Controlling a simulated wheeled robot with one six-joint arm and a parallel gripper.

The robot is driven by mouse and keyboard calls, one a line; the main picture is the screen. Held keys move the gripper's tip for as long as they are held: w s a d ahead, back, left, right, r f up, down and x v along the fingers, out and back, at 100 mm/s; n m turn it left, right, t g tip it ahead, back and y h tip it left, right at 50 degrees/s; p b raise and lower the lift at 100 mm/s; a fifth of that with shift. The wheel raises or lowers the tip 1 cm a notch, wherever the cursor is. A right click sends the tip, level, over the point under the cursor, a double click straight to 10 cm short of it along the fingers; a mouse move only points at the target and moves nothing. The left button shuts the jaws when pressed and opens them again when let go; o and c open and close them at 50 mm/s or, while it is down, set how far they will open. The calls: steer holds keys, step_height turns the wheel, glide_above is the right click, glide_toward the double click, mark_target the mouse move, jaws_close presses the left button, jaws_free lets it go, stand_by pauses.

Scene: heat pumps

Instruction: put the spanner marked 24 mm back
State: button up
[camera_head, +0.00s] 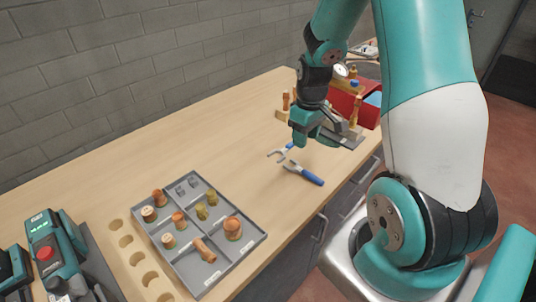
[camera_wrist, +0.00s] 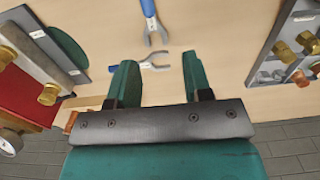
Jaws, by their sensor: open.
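Two open-ended spanners with blue handles lie on the wooden bench. The nearer spanner (camera_head: 303,174) lies clear of my gripper. The farther spanner (camera_head: 280,154) has its handle partly hidden by my gripper (camera_head: 315,133). In the wrist view one spanner (camera_wrist: 154,28) comes down from the top edge. My gripper is open and empty above the bench. I cannot read either size mark.
A grey compartment tray (camera_head: 205,283) holds brass and copper fittings, with round holes in the bench left of it. A red bin (camera_head: 368,112) and a grey holder (camera_head: 351,139) stand behind my gripper. Green devices (camera_head: 46,247) sit front left. The bench between tray and spanners is clear.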

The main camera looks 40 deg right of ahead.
steer(key=s+a+r+n+t+y, duration=0.1)
steer(key=a+r, duration=0.4)
steer(key=a, duration=0.4)
steer(key=s+a+r+n+y, duration=0.1)
steer(key=a+r, duration=0.5)
steer(key=a, duration=0.3)
steer(key=s+a+r+n+y, duration=0.1)
steer(key=s+a+r, duration=0.2)
steer(key=s+a, duration=0.3)
steer(key=s+a+r+n+g+y, duration=0.1)
steer(key=s+a+r+n, duration=0.1)
steer(key=s+a, duration=0.4)
steer(key=shift+s+r, duration=0.7)
steer(key=shift+s, duration=0.3)
